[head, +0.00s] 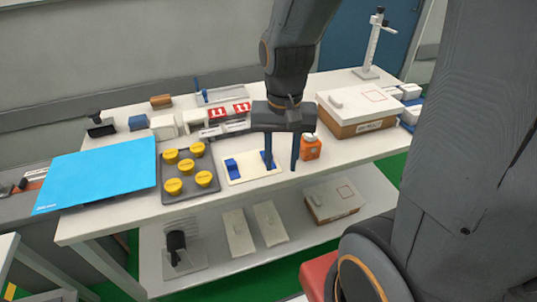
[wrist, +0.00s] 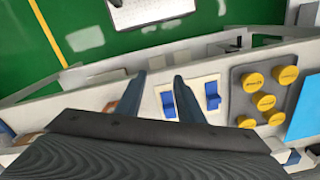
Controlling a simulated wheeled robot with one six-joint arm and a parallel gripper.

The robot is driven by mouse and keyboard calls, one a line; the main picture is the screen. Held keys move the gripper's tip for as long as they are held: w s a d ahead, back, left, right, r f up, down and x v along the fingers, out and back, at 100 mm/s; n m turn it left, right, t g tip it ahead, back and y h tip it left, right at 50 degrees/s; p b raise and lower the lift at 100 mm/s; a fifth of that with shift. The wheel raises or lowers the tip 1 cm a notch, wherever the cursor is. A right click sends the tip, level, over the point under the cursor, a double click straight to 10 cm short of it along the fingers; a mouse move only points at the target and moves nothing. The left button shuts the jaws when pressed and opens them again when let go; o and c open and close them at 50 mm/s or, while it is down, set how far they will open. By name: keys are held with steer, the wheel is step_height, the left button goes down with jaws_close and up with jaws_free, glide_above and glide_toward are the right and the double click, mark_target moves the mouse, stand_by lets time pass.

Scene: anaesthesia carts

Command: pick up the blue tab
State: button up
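A cream plate (head: 250,174) on the white table top carries two blue tabs. One blue tab (head: 232,167) is at its left and shows in full; it also appears in the wrist view (wrist: 212,97). The other blue tab (wrist: 168,104) is partly hidden behind a finger in the head view. My gripper (head: 281,162) is open, its two dark fingers pointing down at the plate's right end.
A dark tray (head: 188,187) with several yellow caps lies left of the plate, beside a blue sheet (head: 100,176). An orange box (head: 310,147) stands close right of my gripper. A white-topped box (head: 357,108) is further right. Red-and-white packs (head: 228,110) lie behind.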

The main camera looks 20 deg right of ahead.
steer(key=w+r+m+p, duration=0.1)
steer(key=w+m, duration=0.2)
steer(key=m, duration=0.1)
steer(key=w+m+p, duration=0.2)
steer(key=w+m, duration=0.1)
steer(key=m, duration=0.2)
steer(key=w+r+m+p, duration=0.1)
steer(key=w+m+p, duration=0.1)
steer(key=w+m, duration=0.1)
steer(key=shift+w+d+r+m, duration=0.25)
steer(key=shift+d+r+m, duration=0.1)
steer(key=shift+m, duration=0.45)
steer(key=shift+w+d+f+p, duration=0.1)
steer(key=shift+f+p, duration=1.1)
steer(key=shift+f, duration=2.75)
jaws_close()
